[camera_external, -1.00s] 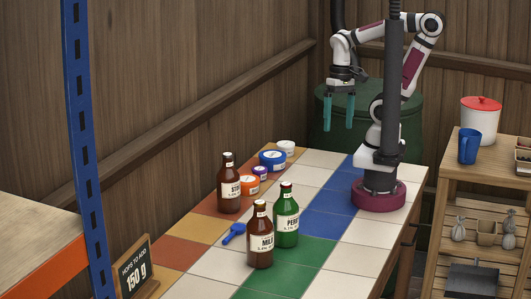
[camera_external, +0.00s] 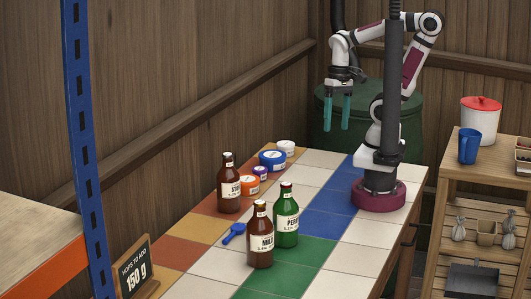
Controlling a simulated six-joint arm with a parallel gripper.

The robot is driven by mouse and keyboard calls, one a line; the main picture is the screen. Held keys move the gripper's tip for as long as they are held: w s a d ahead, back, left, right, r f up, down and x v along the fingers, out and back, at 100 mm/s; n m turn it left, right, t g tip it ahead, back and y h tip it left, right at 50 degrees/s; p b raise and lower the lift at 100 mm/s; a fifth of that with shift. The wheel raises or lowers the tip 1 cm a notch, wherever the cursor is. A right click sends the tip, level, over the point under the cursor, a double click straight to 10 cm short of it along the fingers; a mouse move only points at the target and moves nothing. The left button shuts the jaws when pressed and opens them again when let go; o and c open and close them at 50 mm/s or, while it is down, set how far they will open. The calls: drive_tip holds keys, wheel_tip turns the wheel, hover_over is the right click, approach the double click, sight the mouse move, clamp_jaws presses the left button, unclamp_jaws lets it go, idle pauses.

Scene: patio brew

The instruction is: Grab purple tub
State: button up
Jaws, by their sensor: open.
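The small purple tub (camera_external: 260,174) with a pale lid sits on the tiled table. It stands between the orange tub (camera_external: 249,184) and the blue tub (camera_external: 272,160), close to both and partly hidden. A white tub (camera_external: 286,148) stands behind the blue one. My gripper (camera_external: 338,127) is open and empty, its teal fingers pointing down. It hangs in the air to the right of the tubs, well apart from the purple tub.
Brown bottles (camera_external: 229,184) (camera_external: 260,236) and a green bottle (camera_external: 285,216) stand upright nearer the camera. A blue scoop (camera_external: 234,233) lies beside them. A sign (camera_external: 136,272) reads 150 g. The table's white tiles (camera_external: 312,178) right of the tubs are clear.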

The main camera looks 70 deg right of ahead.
drive_tip(key=w+a+f+t+y, duration=0.25)
drive_tip(key=w+a+f, duration=0.35)
drive_tip(key=w+a, duration=0.6)
drive_tip(key=m+t+h, duration=0.1)
drive_tip(key=t+h, duration=0.7)
drive_tip(key=h, duration=0.3)
approach(260, 169)
drive_tip(key=x, duration=0.3)
drive_tip(key=shift+w+d, duration=0.1)
drive_tip(key=shift+d, duration=0.05)
drive_tip(key=x, duration=0.5)
drive_tip(key=shift+w+d+f, duration=0.15)
drive_tip(key=shift+w+f, duration=0.05)
drive_tip(key=shift+w, duration=0.1)
drive_tip(key=c, duration=1.1)
